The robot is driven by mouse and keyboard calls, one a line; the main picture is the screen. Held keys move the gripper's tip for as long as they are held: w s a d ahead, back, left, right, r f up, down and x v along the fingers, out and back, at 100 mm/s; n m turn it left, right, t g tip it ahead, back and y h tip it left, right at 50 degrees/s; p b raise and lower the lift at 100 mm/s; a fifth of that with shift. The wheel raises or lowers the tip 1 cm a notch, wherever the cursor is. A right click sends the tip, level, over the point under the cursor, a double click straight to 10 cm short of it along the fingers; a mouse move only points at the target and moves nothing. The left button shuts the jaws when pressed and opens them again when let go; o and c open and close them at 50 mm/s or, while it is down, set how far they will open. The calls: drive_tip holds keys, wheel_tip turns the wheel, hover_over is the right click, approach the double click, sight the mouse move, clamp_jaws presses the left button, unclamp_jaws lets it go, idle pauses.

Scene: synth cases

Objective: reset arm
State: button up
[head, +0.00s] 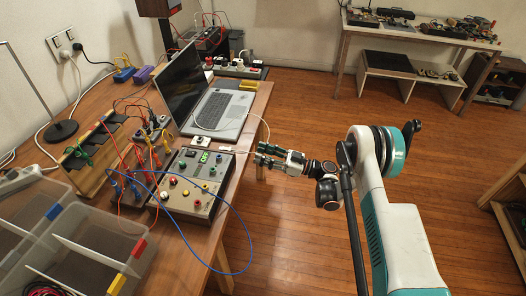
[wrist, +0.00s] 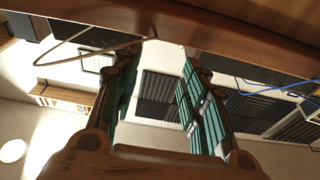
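My gripper (head: 262,153) reaches left from my white and teal arm (head: 395,225), with its fingertips close to the table's right edge, beside the laptop and the control box. In the wrist view my gripper (wrist: 160,58) has its two teal-padded fingers spread apart with a clear gap. Nothing is seen clamped between them. A thin pale cable (wrist: 92,51) loops near the left fingertip; I cannot tell whether it touches.
The wooden table (head: 222,222) carries a laptop (head: 222,108), a grey control box (head: 193,183) and clear bins (head: 85,262). A blue cable (head: 249,240) hangs over its edge. The table's underside edge (wrist: 250,38) spans the top of the wrist view. Floor (head: 290,235) around my arm is clear.

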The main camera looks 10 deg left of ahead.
drive_tip(key=d+r+m+t+h, duration=0.1)
drive_tip(key=d+r+m+h, duration=0.2)
drive_tip(key=r, duration=0.6)
drive_tip(key=d+r+m+t+h, duration=0.1)
drive_tip(key=r+m+h, duration=0.25)
drive_tip(key=r, duration=0.65)
drive_tip(key=s+d+r+m+h, duration=0.3)
drive_tip(key=s+d+r+h, duration=0.1)
drive_tip(key=r, duration=0.1)
drive_tip(key=s+d+r+m+t+h, duration=0.1)
drive_tip(key=s+d+m+h, duration=0.2)
drive_tip(key=s+d, duration=0.7)
drive_tip(key=s+d+r+m+t+h, duration=0.1)
drive_tip(key=s+d+m+h, duration=0.3)
drive_tip(key=s, duration=1.5)
drive_tip(key=d+t+h, duration=0.1)
drive_tip(key=d+h, duration=0.2)
drive_tip(key=d, duration=0.4)
drive_tip(key=shift+s+d+r, duration=0.25)
drive_tip(key=shift+s+r, duration=0.1)
drive_tip(key=shift+r, duration=0.05)
